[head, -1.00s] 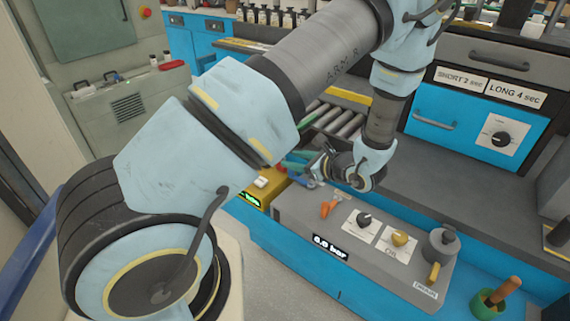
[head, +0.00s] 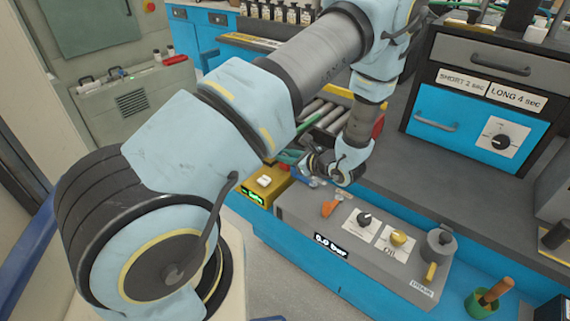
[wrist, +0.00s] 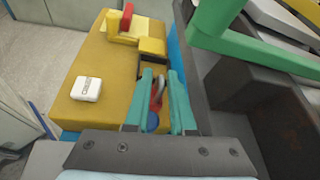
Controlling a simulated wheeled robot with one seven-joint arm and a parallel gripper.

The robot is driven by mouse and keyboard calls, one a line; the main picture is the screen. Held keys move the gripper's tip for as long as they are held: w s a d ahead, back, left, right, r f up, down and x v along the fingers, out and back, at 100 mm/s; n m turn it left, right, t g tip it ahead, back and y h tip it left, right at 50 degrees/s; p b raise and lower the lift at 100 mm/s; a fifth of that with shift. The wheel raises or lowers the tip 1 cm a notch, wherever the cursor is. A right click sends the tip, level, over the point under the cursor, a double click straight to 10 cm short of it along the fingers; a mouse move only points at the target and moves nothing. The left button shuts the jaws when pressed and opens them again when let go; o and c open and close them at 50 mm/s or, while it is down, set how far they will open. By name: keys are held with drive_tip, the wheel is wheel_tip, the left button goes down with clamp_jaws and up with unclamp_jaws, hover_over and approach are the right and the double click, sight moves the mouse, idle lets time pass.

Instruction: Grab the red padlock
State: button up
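In the wrist view a small red thing with a grey curved shackle, which looks like the red padlock (wrist: 155,103), shows between and beyond my gripper's teal fingers. It sits in a dark gap at the end of the yellow box, with a blue round part just below it in the picture. My gripper (wrist: 161,76) is open, its fingers pointing toward that gap; I cannot tell whether either touches the padlock.
The yellow box (wrist: 85,75) carries a white block (wrist: 87,90) and a red-topped part (wrist: 127,17). A green bar (wrist: 215,22) runs close on the right. A grey control panel (head: 300,208) with knobs and an orange lever (head: 330,207) is close by.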

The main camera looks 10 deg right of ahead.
clamp_jaws()
idle(1.0)
